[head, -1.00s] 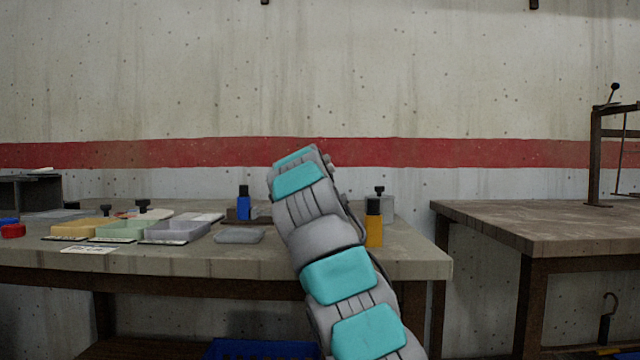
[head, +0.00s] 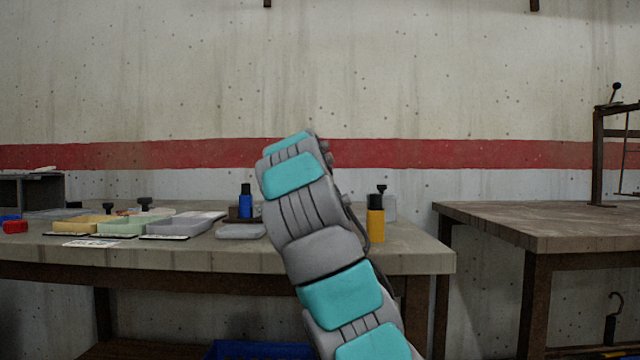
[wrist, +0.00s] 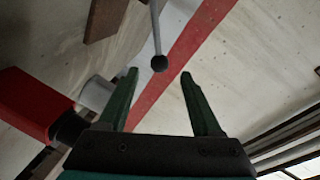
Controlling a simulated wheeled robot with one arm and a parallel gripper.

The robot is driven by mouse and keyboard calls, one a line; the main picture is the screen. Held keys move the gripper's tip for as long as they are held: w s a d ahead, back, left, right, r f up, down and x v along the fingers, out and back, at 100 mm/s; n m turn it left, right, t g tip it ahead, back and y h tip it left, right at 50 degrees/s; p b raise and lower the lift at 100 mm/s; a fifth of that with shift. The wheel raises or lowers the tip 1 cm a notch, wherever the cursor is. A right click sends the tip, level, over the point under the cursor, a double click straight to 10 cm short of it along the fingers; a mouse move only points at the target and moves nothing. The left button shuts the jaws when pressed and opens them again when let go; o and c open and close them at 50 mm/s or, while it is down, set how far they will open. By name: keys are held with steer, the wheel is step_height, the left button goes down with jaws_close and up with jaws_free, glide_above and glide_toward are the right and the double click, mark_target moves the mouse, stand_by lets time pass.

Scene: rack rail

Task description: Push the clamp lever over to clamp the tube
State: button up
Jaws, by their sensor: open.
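In the wrist view, a thin grey rod with a black ball end (wrist: 159,63) comes down from the top edge; it looks like the clamp lever. My gripper (wrist: 160,73) has two dark green fingers spread apart, with the ball showing between their tips. I cannot tell whether the ball is level with the tips or beyond them, and no contact shows. In the head view my arm rises in the middle and its end hides the gripper. I cannot make out the tube.
The left bench (head: 410,262) holds shallow trays (head: 178,225), a blue bottle (head: 245,206) and a yellow bottle (head: 375,222). A second bench (head: 540,225) at right carries a dark metal frame (head: 598,155).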

steer(key=shift+s+a, duration=0.1)
steer(key=shift+s, duration=0.55)
